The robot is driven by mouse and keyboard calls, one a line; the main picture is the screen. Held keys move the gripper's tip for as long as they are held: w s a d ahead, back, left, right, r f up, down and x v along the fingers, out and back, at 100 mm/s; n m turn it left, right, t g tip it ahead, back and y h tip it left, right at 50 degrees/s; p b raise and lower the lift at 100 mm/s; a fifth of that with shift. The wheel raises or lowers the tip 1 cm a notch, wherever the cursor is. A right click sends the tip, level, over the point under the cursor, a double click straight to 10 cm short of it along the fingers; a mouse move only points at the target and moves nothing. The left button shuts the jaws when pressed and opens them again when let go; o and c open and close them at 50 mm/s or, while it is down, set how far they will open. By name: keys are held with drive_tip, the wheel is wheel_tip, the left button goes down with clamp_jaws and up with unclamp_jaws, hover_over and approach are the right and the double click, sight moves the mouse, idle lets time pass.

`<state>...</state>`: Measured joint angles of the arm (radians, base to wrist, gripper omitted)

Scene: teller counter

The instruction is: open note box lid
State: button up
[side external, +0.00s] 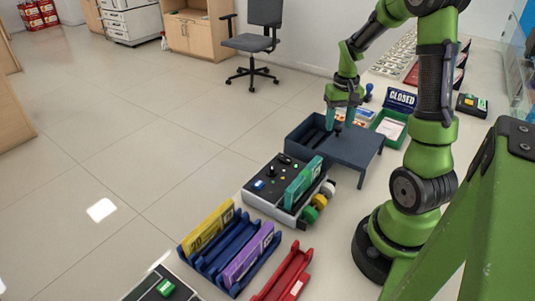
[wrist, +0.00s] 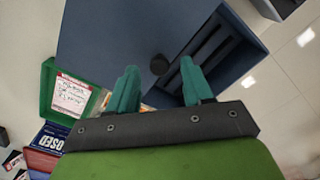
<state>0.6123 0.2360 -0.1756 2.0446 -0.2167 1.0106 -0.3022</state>
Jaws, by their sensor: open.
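The note box (side external: 296,137) is dark blue-grey and stands on the counter. Its flat lid (side external: 358,151) is shifted to the right in the side view, leaving part of the inside uncovered. The wrist view shows the lid (wrist: 115,35) and the box's exposed slots with dividers (wrist: 211,52). A round dark knob (wrist: 159,65) sits on the lid near its edge. My gripper (side external: 342,118) is over this edge of the lid. In the wrist view the teal fingers of my gripper (wrist: 158,70) are apart, one on either side of the knob. I cannot tell whether they touch it.
A green tray (side external: 403,122) with a paper and a CLOSED sign (side external: 400,99) stand behind the lid. A black device panel (side external: 270,183), a blue rack (side external: 218,247) and a red rack (side external: 286,275) lie toward the front. Floor shows to the left.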

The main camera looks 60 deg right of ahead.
wheel_tip(320, 180, up, 16)
idle(0.3)
drive_tip(key=s+a+f+n+t+y, duration=0.1)
drive_tip(key=a+n+t, duration=0.4)
drive_tip(key=a, duration=2.2)
drive_tip(key=shift+s+a+f+t+y, duration=0.3)
drive_tip(key=shift+s+a+t+y, duration=0.15)
drive_tip(key=shift+t, duration=0.65)
